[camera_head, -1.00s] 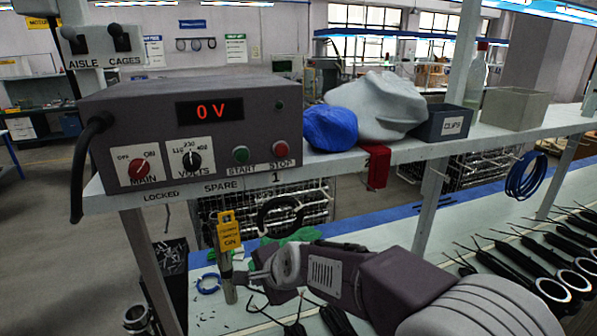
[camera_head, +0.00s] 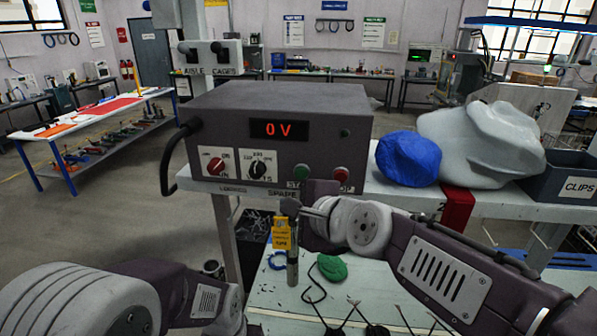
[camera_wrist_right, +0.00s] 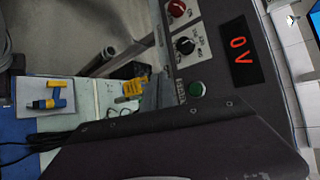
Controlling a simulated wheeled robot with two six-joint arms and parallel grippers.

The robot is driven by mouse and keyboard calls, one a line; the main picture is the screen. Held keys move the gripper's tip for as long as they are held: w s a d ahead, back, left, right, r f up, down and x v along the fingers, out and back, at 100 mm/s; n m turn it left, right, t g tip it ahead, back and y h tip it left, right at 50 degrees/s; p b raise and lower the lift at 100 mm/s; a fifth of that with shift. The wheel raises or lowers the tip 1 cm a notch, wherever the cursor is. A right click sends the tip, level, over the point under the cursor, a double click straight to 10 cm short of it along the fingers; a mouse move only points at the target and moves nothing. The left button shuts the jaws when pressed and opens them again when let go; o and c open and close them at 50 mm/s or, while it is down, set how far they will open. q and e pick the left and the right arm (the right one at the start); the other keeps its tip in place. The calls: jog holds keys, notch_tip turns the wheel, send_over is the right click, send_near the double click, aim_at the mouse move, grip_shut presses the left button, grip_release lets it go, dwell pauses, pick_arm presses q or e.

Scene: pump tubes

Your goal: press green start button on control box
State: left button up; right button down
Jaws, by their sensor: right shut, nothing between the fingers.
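The grey control box (camera_head: 278,125) stands on the shelf, its red display reading 0 V. Its green start button (camera_head: 300,171) is left of the red stop button (camera_head: 341,173). In the right wrist view the green button (camera_wrist_right: 196,89) is unobstructed. My right gripper (camera_head: 288,207) is shut and empty, just below the box's front, close under the start button.
A blue bundle (camera_head: 408,158), a grey-white bag (camera_head: 485,140) and a clips bin (camera_head: 563,178) stand right of the box.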

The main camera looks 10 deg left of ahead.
jog(key=b, duration=0.2)
send_near(301, 174)
jog(key=w+a+f, duration=0.2)
jog(key=a+f, duration=0.2)
jog(key=a, duration=0.1)
pick_arm(q)
jog(key=shift+d+f, duration=0.2)
jog(key=shift+f, duration=0.3)
jog(key=shift+d+f, duration=0.2)
jog(key=shift+f, duration=0.25)
pick_arm(e)
jog(key=shift+w+r, duration=0.15)
jog(key=shift+w, duration=0.15)
jog(key=shift+d, duration=0.1)
dwell(0.5)
pick_arm(q)
jog(key=shift+w+r, duration=0.1)
pick_arm(e)
jog(key=shift+w, duration=0.45)
